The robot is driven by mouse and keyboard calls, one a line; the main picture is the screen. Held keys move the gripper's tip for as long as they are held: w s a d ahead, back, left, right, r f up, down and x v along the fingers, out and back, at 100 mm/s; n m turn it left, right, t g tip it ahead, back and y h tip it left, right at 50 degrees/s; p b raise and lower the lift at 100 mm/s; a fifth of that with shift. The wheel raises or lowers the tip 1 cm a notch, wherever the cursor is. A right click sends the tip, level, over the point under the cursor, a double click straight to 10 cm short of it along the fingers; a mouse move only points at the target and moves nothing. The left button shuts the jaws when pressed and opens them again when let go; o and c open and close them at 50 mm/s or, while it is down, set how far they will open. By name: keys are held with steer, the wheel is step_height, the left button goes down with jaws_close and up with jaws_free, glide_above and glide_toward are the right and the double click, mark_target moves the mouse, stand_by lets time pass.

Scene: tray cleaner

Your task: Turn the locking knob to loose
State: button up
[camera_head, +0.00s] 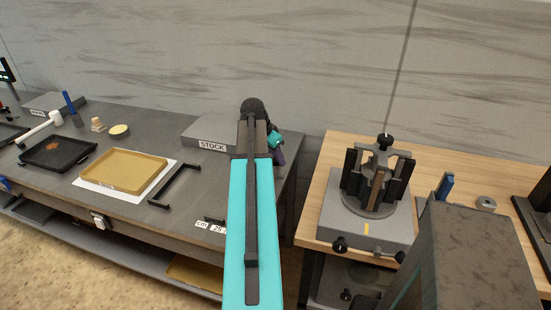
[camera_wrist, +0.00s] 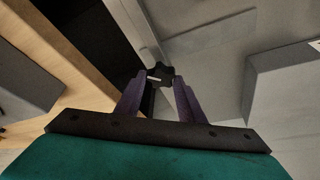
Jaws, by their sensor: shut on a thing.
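The locking knob (camera_wrist: 160,72) shows in the wrist view as a small black lobed knob with a pale line across it. My gripper (camera_wrist: 160,80) has two purple fingers, one on either side of the knob, and is shut on it. In the head view my gripper (camera_head: 279,156) is partly hidden behind my teal arm, at the right end of the grey bench. The knob cannot be made out in the head view.
A grey STOCK block (camera_head: 208,133) is left of my arm. A tan tray (camera_head: 123,172), a dark tray (camera_head: 57,153) and a black handle (camera_head: 176,188) lie on the grey bench (camera_head: 150,128). A dark clamping fixture (camera_head: 378,180) stands on the wooden table (camera_head: 320,190), across a gap.

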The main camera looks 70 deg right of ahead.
steer(key=n, duration=0.1)
steer(key=n+t, duration=0.1)
steer(key=n, duration=0.2)
steer(key=shift+s+a+t+h, duration=0.1)
steer(key=shift+s+t+h, duration=0.15)
steer(key=shift+t+h, duration=0.05)
steer(key=shift+n+t, duration=0.7)
steer(key=shift+n, duration=1.3)
steer(key=o, duration=1)
steer(key=shift+o, duration=0.2)
steer(key=shift+r, duration=0.15)
steer(key=b+v, duration=0.2)
steer(key=v, duration=1.1)
steer(key=shift+s+r, duration=0.2)
